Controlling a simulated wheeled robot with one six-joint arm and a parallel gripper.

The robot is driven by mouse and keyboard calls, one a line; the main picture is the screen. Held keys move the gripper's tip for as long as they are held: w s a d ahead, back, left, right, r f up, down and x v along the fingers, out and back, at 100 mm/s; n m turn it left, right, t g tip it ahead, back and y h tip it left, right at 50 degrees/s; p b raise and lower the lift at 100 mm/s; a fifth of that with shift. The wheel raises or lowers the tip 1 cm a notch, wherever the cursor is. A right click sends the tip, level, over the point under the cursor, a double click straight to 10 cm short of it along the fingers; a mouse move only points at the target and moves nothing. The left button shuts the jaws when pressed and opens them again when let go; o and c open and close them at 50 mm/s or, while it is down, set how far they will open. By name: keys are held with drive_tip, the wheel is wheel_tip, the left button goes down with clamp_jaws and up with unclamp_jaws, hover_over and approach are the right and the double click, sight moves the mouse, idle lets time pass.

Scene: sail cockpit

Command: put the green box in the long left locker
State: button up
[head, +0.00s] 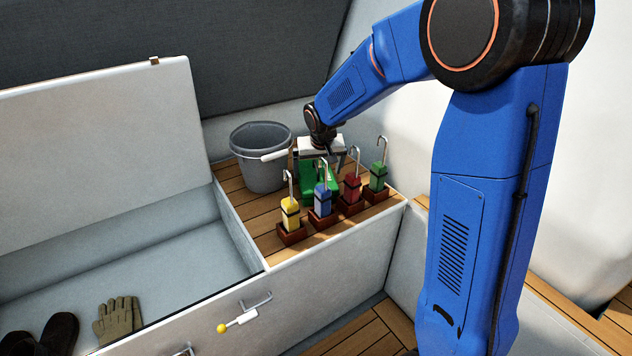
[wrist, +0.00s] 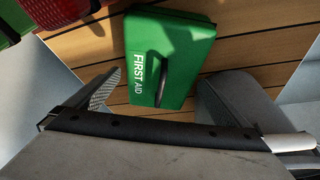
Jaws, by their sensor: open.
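The green box (head: 307,182) lies on the slatted wooden seat, partly hidden behind the hooked blocks. In the wrist view the green box (wrist: 170,55) shows "FIRST AID" lettering and a dark handle. My gripper (head: 321,160) is above the box, pointing down. In the wrist view my gripper (wrist: 163,92) is open, with the fingers apart to the left and right of the box's near end; I cannot tell whether they touch it. The long left locker (head: 238,232) is open at the left, its pale lid (head: 100,150) raised.
A grey bucket (head: 262,165) stands left of my gripper. Yellow (head: 290,214), blue (head: 323,198), red (head: 352,188) and green (head: 378,177) hooked blocks stand in front of it.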

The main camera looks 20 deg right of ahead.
sight(316, 177)
drive_tip(key=shift+x, duration=2.65)
drive_tip(key=shift+a, duration=0.15)
drive_tip(key=c, duration=1.4)
